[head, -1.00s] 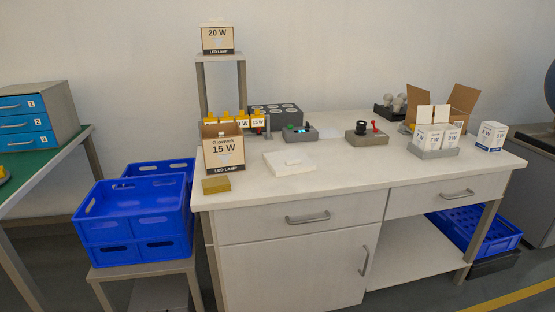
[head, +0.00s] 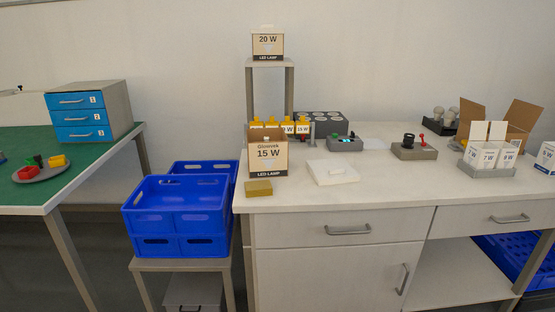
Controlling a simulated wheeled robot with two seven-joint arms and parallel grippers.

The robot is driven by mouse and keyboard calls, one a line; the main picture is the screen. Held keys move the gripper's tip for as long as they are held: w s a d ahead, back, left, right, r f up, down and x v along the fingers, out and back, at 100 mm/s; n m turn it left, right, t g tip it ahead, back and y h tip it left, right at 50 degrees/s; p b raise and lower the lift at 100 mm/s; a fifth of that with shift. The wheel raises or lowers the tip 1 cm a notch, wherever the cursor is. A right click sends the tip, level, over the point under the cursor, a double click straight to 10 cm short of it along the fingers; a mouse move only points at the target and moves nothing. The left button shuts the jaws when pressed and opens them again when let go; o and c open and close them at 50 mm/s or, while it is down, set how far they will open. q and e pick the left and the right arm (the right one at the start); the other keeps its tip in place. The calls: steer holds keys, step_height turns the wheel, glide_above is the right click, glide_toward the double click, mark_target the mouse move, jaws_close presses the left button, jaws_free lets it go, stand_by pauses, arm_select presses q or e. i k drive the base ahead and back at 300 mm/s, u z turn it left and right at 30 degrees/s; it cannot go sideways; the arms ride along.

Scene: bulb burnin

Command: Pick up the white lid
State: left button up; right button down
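Neither of my grippers shows in the head view.
Blue crates (head: 178,218) stand left of the bench. The benchtop's front is clear.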

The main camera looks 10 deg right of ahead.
mark_target(331, 171)
steer(key=z, duration=0.95)
steer(key=i, duration=0.65)
